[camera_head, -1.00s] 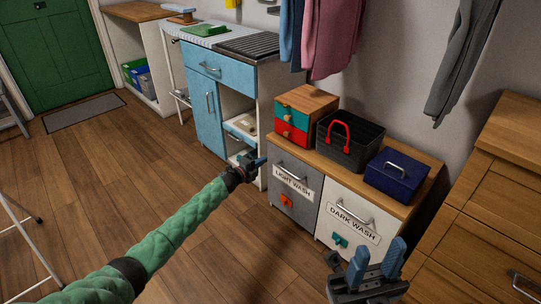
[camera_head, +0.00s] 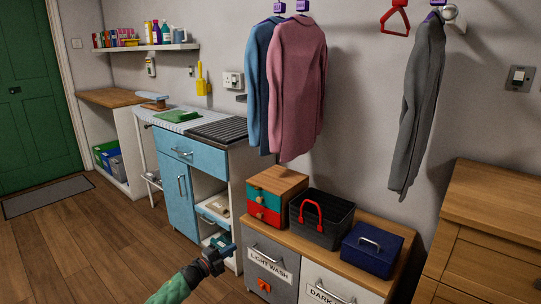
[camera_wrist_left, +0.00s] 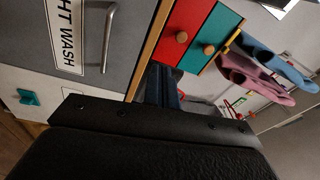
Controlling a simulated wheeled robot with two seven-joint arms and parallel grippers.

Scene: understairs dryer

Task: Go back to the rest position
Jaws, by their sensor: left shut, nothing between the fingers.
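My left gripper (camera_head: 226,250) is at the lower middle of the head view, on the end of my green-sleeved arm. It is shut and empty, just left of the grey "LIGHT WASH" drawer (camera_head: 253,270) in this view. In the left wrist view its blue fingers (camera_wrist_left: 160,85) are together, partly hidden by the dark gripper body. The drawer front and its handle show beyond them. My right gripper is not in view.
The low cabinet's wooden top (camera_head: 383,280) carries a drawer box (camera_head: 265,205), a black basket (camera_head: 330,228) and a blue box (camera_head: 372,255). A blue cupboard (camera_head: 178,195) stands behind. Garments (camera_head: 297,95) hang above.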

